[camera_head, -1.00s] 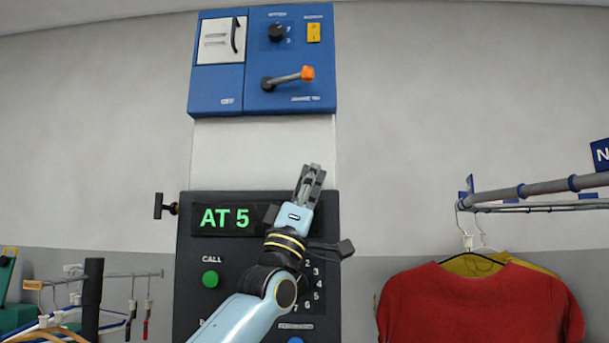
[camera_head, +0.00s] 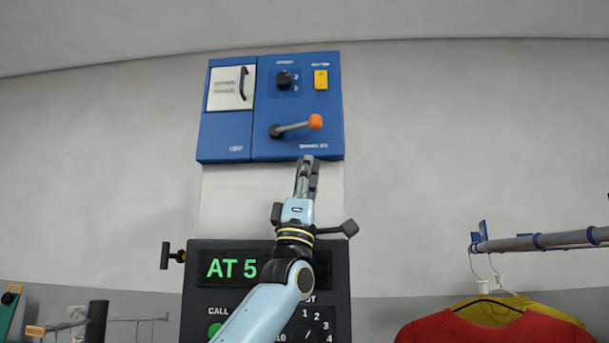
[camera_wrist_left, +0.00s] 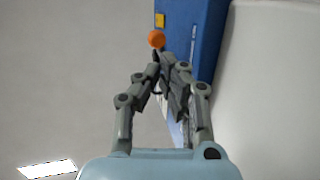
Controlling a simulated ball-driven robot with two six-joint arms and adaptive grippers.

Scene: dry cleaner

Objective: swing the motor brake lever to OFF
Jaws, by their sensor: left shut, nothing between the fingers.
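The motor brake lever (camera_head: 295,126) is a grey rod with an orange knob on the lower right part of the blue control box (camera_head: 225,135). It points right and slightly up from its dark pivot. The small labels on the box are too blurred to read surely. My left gripper (camera_head: 306,162) is shut and empty, just below the box's lower edge, below the knob and apart from it in the head view. In the left wrist view the orange knob (camera_wrist_left: 156,39) shows just beyond the shut fingertips (camera_wrist_left: 168,62). My right gripper is not in view.
The box also carries a black rotary knob (camera_head: 284,80), a yellow switch (camera_head: 321,79) and a white panel with a handle (camera_head: 228,89). Below is a dark call panel reading "AT 5" (camera_head: 231,268). A rail (camera_head: 560,239) with hung clothes is at right.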

